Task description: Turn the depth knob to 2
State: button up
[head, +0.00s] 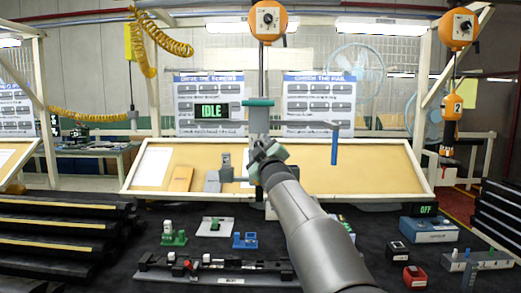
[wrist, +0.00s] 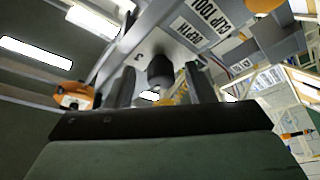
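In the wrist view my gripper (wrist: 159,72) has its two dark fingers apart. A black round knob (wrist: 160,66) shows between them, with a gap on each side. The knob is on the underside of a grey panel (wrist: 175,45) with white printed labels. A small dark mark is near it, but I cannot read a dial setting. In the head view my arm reaches up to a grey and teal tool (head: 258,118) hanging below an orange balancer (head: 268,20). My fingertips and the knob cannot be made out there.
A green display (head: 211,111) reads IDLE beside the tool. A blue handle (head: 335,150) hangs to the right. A tilted tan board (head: 375,170) stands behind. The dark bench holds a clip rail (head: 215,264), small coloured fixtures, and a box reading OFF (head: 428,230).

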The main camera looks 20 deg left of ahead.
jog(key=b+v, duration=0.7)
jog(key=v, duration=1)
jog(key=shift+s, duration=0.2)
jog(key=shift+d, duration=0.1)
jog(key=s+d+f+m+g+h+p, duration=0.1)
jog(key=s+d+f+m+g+h, duration=0.15)
jog(key=d+f, duration=0.45)
jog(key=s+d+f+m+g+h+p, duration=0.1)
jog(key=d+f+m+g+h+p, duration=0.2)
jog(key=d+f, duration=0.4)
jog(key=s+d+f+m+g+h, duration=0.2)
jog(key=d+f+m+h, duration=0.15)
jog(key=d+f, duration=0.35)
jog(key=s+d+f+m+g+h+p, duration=0.1)
jog(key=s+d+f+m+g, duration=0.1)
jog(key=s, duration=0.6)
jog(key=s+d+f+m+g+p, duration=0.1)
jog(key=s+d+f+m+g, duration=0.1)
jog(key=s+d+f+g, duration=0.2)
jog(key=s+d+f+m+g+h, duration=0.1)
jog(key=s+d+f, duration=0.4)
jog(key=s, duration=0.8)
notch_tip(320, 180, down, 2)
jog(key=m+g, duration=0.1)
jog(key=g, duration=0.1)
jog(key=shift+s+f+m+g+h+p, duration=0.2)
jog(key=shift+m+g+h+p, duration=0.1)
jog(key=shift+m+g+p, duration=0.1)
jog(key=shift+d, duration=0.15)
